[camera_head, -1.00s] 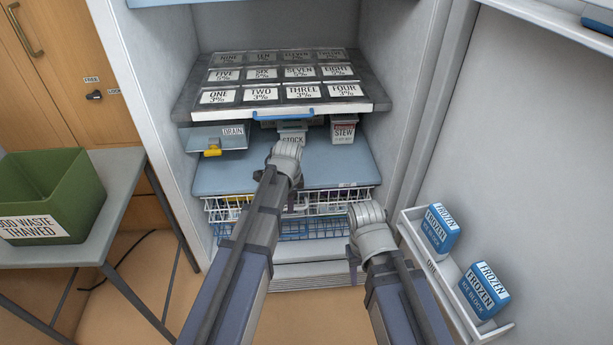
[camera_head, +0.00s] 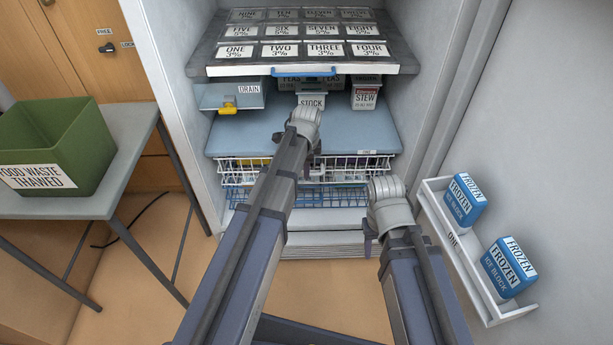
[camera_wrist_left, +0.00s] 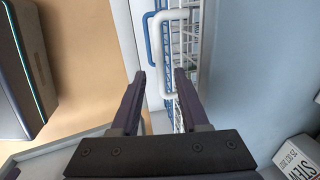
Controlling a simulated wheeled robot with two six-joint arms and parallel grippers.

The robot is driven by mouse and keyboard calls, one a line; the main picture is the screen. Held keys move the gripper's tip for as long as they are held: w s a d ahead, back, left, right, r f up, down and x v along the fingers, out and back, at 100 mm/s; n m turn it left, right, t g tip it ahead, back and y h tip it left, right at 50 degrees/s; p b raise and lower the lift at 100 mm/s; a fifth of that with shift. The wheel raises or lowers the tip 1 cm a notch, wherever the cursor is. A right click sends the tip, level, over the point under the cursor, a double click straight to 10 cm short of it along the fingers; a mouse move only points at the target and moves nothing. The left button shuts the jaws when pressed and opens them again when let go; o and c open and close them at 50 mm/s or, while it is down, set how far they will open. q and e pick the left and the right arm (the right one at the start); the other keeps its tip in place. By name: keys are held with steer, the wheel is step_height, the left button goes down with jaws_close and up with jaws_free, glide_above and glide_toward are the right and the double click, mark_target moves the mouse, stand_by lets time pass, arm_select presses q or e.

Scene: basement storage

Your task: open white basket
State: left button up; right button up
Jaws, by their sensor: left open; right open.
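The white wire basket (camera_head: 236,172) sits under the blue shelf in the open freezer, nearly flush with its front. In the left wrist view its white handle (camera_wrist_left: 154,50) stands out from the white wires (camera_wrist_left: 185,60). My left gripper (camera_head: 308,170) is in front of the basket, its fingers mostly hidden by my arm. In the left wrist view the left gripper (camera_wrist_left: 161,75) is open, and the handle's near end shows between its fingertips. I cannot tell whether they touch it.
A blue wire basket (camera_head: 325,196) lies just below the white one. Above are the blue shelf (camera_head: 270,134), a stew box (camera_head: 365,98), a stock box (camera_head: 311,101) and a yellow-tabbed drain tray (camera_head: 228,97). The door rack (camera_head: 455,240) holds ice blocks at right. A green bin (camera_head: 55,140) stands left.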

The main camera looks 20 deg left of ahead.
arm_select(q)
steer(key=shift+w+f+b, duration=0.2)
steer(key=shift+f+b, duration=0.45)
steer(key=shift+f, duration=0.45)
steer(key=shift+a, duration=0.1)
jaws_close()
stand_by(0.6)
